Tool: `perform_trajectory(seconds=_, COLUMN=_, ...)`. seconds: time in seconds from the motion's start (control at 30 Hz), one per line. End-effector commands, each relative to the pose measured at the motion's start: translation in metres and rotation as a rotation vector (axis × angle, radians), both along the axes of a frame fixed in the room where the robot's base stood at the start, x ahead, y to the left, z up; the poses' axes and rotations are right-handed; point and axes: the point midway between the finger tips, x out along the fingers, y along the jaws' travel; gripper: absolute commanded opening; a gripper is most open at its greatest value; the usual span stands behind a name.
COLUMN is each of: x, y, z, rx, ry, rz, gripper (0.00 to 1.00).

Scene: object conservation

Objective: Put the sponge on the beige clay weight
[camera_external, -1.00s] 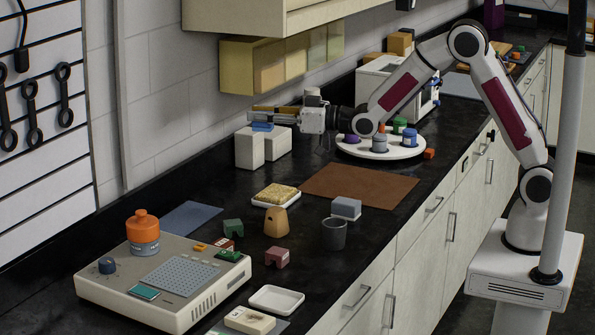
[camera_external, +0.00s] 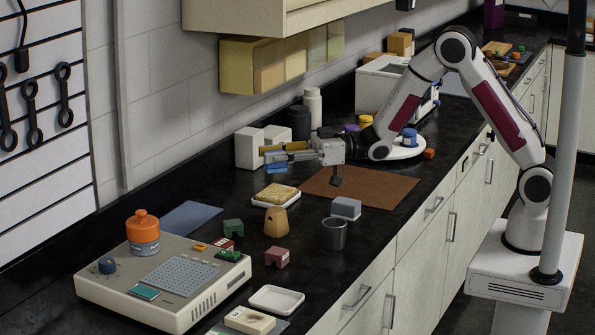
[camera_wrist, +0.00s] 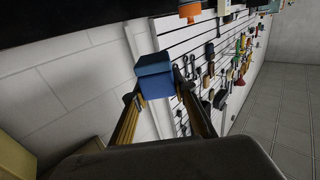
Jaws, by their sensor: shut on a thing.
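My gripper (camera_external: 285,152) points left over the counter and is shut on a two-tone blue block (camera_external: 277,166). In the wrist view the blue block (camera_wrist: 155,76) sits between the tips of my two yellow-sided fingers (camera_wrist: 158,92). It has a darker upper layer; I cannot tell for sure that it is the sponge. A porous yellow slab (camera_external: 276,193), also sponge-like, lies in a white dish nearer the camera. A tan, tapered piece (camera_external: 276,223), apparently the beige clay weight, stands upright in front of that dish, with nothing on top. My gripper is beyond both, apart from them.
White boxes (camera_external: 249,148) stand behind my gripper by the wall. A brown mat (camera_external: 370,187) lies to its right, mostly bare. A grey cup (camera_external: 334,234), grey-blue block (camera_external: 347,207), green piece (camera_external: 233,228) and reddish piece (camera_external: 277,257) stand around the tan piece.

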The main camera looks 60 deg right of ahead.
Motion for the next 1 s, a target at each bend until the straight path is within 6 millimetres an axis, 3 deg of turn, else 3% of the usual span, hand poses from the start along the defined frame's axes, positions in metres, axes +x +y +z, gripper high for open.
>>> perform_trajectory(seconds=0.47, x=0.0, y=0.0, z=-0.005, rx=-0.001, ry=0.001, rz=0.001, gripper=0.12)
perform_trajectory(seconds=1.0, x=0.0, y=0.0, z=-0.06, rx=-0.001, ry=0.001, rz=0.0, gripper=0.12)
